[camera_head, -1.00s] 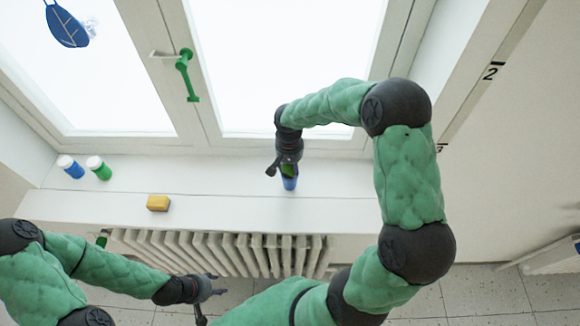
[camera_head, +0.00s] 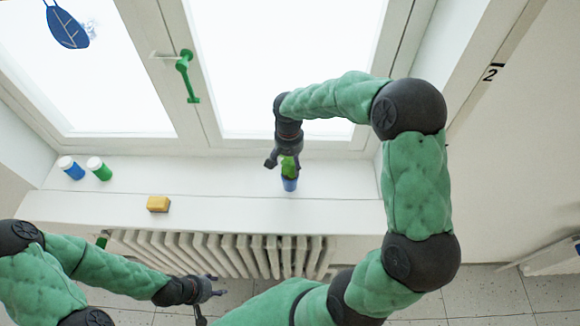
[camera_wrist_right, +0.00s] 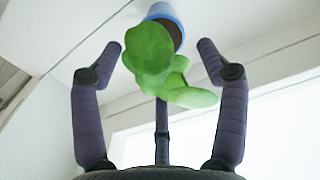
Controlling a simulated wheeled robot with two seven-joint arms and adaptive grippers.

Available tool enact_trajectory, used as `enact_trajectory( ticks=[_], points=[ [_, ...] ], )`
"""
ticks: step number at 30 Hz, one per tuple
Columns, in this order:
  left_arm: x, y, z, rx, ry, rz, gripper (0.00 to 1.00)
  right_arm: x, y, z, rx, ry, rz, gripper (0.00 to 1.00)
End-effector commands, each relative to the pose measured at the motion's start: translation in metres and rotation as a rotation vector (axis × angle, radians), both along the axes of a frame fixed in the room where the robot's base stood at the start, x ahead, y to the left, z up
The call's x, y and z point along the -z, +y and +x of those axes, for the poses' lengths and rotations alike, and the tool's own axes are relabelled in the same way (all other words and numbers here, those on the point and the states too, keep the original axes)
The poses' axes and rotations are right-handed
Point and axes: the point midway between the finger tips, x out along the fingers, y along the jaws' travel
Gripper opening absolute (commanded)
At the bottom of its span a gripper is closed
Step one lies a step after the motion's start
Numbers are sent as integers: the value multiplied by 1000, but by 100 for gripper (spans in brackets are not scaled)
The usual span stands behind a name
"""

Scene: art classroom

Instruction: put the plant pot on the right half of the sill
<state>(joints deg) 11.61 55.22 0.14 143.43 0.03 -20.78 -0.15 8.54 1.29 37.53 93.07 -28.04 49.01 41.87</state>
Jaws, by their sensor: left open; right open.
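The plant pot (camera_head: 289,184) is blue with a green plant (camera_head: 289,166) in it. It stands upright on the right half of the white sill (camera_head: 335,182). My right gripper (camera_head: 284,163) is open at the plant, on its window side. In the right wrist view, the open fingers of my right gripper (camera_wrist_right: 160,60) are spread to either side of the green leaves (camera_wrist_right: 150,50), apart from them. The blue pot (camera_wrist_right: 163,12) with brown soil lies beyond the fingertips. My left gripper (camera_head: 209,293) is open and empty, low in front of the radiator.
A blue jar (camera_head: 72,169) and a green jar (camera_head: 101,170) with white lids stand at the sill's left end. A yellow sponge (camera_head: 158,204) lies near the front edge. A radiator (camera_head: 220,252) is below. A green window handle (camera_head: 186,72) sticks out above.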

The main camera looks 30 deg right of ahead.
Motion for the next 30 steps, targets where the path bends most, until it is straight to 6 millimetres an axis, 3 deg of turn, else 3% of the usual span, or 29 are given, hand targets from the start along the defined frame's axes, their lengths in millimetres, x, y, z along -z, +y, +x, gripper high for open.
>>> enact_trajectory(
  ticks=[6, 12, 30],
  points=[
    [0, 0, 0, 0, 0, 0, 49, -45, 1, 1, -1, -4, 0, 75],
    [-1, 0, 0, 0, 0, 0, 49, -70, 1, 1, 0, -2, -1, 75],
    [-1, 0, 0, 0, 0, 0, 49, -77, 1, 1, -1, 0, 0, 75]
  ],
)
